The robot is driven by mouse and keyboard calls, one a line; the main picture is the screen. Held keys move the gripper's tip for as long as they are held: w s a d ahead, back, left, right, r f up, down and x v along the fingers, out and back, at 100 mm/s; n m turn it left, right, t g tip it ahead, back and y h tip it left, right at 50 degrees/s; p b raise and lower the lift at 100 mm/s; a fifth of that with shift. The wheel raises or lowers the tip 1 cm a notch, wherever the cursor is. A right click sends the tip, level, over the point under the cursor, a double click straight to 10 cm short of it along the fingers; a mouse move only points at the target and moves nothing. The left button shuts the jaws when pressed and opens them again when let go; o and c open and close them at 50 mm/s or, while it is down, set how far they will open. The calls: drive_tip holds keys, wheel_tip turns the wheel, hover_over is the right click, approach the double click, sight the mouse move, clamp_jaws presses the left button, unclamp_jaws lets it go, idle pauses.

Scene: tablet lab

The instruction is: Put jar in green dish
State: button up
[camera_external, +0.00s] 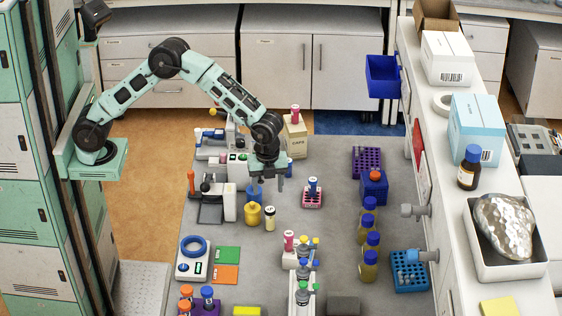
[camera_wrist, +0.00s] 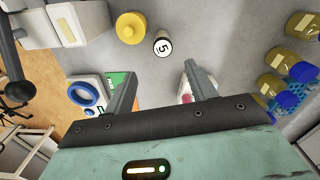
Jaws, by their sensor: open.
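A small pale jar (camera_external: 270,218) with a dark band stands upright on the grey table. In the wrist view this jar (camera_wrist: 162,43) shows a light top marked 5. A yellow container (camera_external: 253,214) with a round lid stands just left of it and also shows in the wrist view (camera_wrist: 130,28). A flat green square (camera_external: 227,255), the only dish-like green thing I see, lies nearer the front, beside an orange one; my finger partly covers it in the wrist view (camera_wrist: 116,78). My gripper (camera_external: 268,180) is open and empty, above and behind the jar.
A white device with a blue ring (camera_external: 193,250) stands left of the green square. Several blue-capped bottles (camera_external: 370,245) line the right side. A pink rack (camera_external: 312,197) stands right of the jar. White tube holders (camera_external: 300,260) stand in front. Grey table around the jar is mostly clear.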

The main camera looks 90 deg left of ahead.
sight(270, 209)
wheel_tip(270, 209, down, 7)
drive_tip(key=shift+r+p, duration=0.2)
drive_tip(key=shift+p, duration=0.6)
drive_tip(key=shift+w+a+f+p, duration=0.15)
drive_tip(key=shift+f+p, duration=0.5)
drive_tip(key=shift+f, duration=0.75)
drive_tip(key=shift+w+f+p, duration=0.1)
drive_tip(key=shift+f+p, duration=0.55)
drive_tip(key=shift+f, duration=0.7)
drive_tip(key=c, duration=1.2)
drive_tip(key=shift+r, duration=0.1)
